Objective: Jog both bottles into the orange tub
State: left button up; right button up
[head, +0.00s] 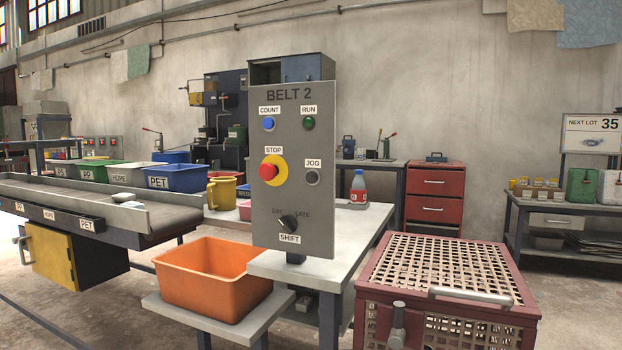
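The orange tub (212,280) sits on a low shelf at the end of the conveyor belt (165,222); the part of its inside that shows is empty. A pale, low object (126,202) lies on the belt; I cannot tell whether it is a bottle. The grey BELT 2 panel (294,215) stands upright at the centre. Its dark JOG button (312,178) is at the right, beside the red STOP button (268,171) on a yellow disc. A small bottle with a blue cap and red label (358,188) stands on the table behind the panel. Neither gripper is in view.
A red perforated cage (445,270) with a grey bar handle (470,296) fills the front right. The grey table (300,265) is under the panel. Several coloured bins, including a blue PET bin (175,180), stand behind the belt. Floor shows at the lower left.

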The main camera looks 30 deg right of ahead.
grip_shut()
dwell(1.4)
